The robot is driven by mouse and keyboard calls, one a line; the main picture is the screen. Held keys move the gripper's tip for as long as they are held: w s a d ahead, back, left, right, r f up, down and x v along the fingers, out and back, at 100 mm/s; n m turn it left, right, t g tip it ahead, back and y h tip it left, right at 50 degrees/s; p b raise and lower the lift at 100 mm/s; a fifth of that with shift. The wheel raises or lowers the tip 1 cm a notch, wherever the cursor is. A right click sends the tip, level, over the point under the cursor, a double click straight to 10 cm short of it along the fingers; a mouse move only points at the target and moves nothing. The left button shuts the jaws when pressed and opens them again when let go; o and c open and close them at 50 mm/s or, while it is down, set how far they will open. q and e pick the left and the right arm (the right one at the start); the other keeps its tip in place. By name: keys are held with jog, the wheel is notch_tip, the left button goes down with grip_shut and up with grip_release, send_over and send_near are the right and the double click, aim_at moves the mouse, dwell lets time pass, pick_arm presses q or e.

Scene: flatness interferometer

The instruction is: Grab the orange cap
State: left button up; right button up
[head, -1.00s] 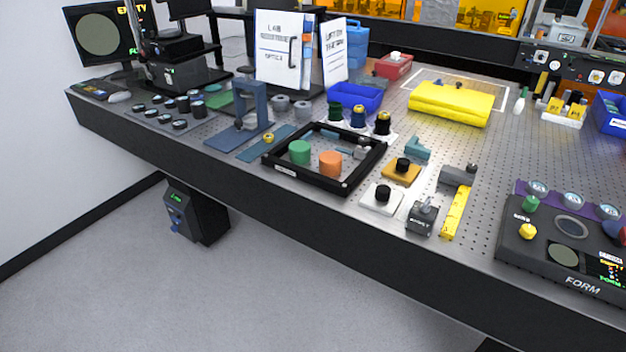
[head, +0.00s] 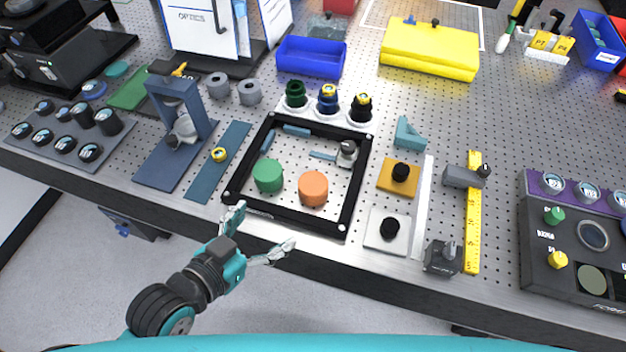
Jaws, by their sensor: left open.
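The orange cap (head: 313,188) is a short round cylinder. It stands inside a black square frame (head: 286,227) on the perforated metal table. A green cap (head: 268,175) stands just to its left in the same frame. My left gripper (head: 265,228) is open and empty. Its two fingers are spread at the table's front edge, in front of the black frame and to the lower left of the orange cap, apart from it. My right gripper is not in the head view.
The frame's black walls surround both caps, and a small grey fitting (head: 346,153) sits at its back right. A blue-grey strip (head: 216,165) lies left of it. An ochre plate (head: 398,176) and a white plate (head: 387,230) with black knobs stand to the right.

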aim_at(311, 185)
pick_arm(q)
jog(key=w+d, duration=0.2)
jog(key=w, duration=0.1)
jog(key=shift+d+f+h+p, duration=0.1)
jog(key=shift+d+h+p, duration=0.2)
jog(key=shift+p, duration=0.05)
jog(key=p+x, duration=0.1)
jog(key=x, duration=0.6)
jog(key=shift+w+f, duration=0.2)
jog(key=shift+w, duration=0.15)
jog(key=shift+w+d+f+p, duration=0.2)
jog(key=shift+w+d+p, duration=0.1)
jog(key=shift+w, duration=0.1)
jog(key=p+x, duration=0.1)
jog(key=x, duration=0.3)
jog(key=shift+w, duration=0.15)
jog(key=shift+w+d+f, duration=0.1)
jog(key=shift+w+d, duration=0.05)
jog(key=shift+w, duration=0.05)
jog(key=shift+c, duration=0.6)
jog(key=c, duration=0.9)
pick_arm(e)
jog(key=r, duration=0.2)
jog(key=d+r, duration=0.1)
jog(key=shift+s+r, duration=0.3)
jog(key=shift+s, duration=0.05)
